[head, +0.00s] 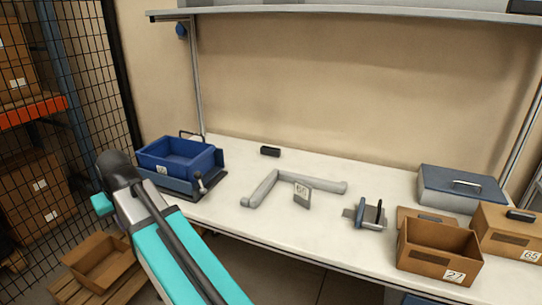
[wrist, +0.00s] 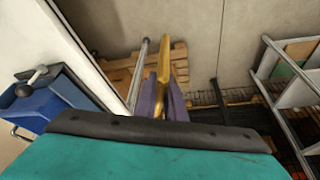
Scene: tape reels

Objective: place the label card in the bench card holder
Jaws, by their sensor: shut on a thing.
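In the wrist view, my gripper (wrist: 166,98) has purple fingers. They are shut on a thin yellow-brown piece (wrist: 164,62), seen nearly edge-on. I take it to be the label card, but its face and any print do not show. My gripper hangs beyond the bench's edge, over the floor and a wooden pallet. In the head view my arm covers the lower left, and the fingers and held piece cannot be made out. I cannot tell which bench thing is the card holder.
A blue bin (head: 176,155) with a lever sits at the bench's left end. A small black block (head: 270,151) lies at the back. A metal fixture (head: 367,213), cardboard boxes (head: 440,248) and a grey case (head: 462,190) stand right. A mesh fence (head: 60,130) is left.

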